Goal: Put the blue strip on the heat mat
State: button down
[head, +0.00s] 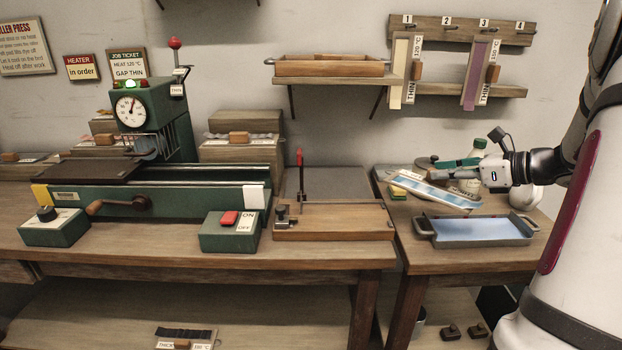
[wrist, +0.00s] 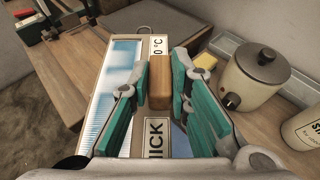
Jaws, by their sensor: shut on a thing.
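The blue strip (head: 433,190) is a flat pale-framed panel with a blue face, held tilted above the right table. In the wrist view the blue strip (wrist: 112,98) carries a wooden block grip and labels partly reading "ICK" and "0 °C". My gripper (head: 452,168) has teal pads; in the wrist view my gripper (wrist: 161,80) is shut on the strip's wooden block. The strip's near part is partly hidden by the fingers. No surface is clearly marked as the heat mat, so I cannot tell which it is.
A grey two-handled tray with a blue inside (head: 480,230) stands below the strip. A rice-cooker-like pot (wrist: 262,75), a bottle and a yellow sponge (head: 397,192) stand nearby.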

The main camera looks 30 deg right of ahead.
aim_at(325, 181)
jog(key=i+j, duration=0.25)
jog(key=i, duration=0.25)
jog(key=i+j, duration=0.25)
jog(key=i, duration=0.25)
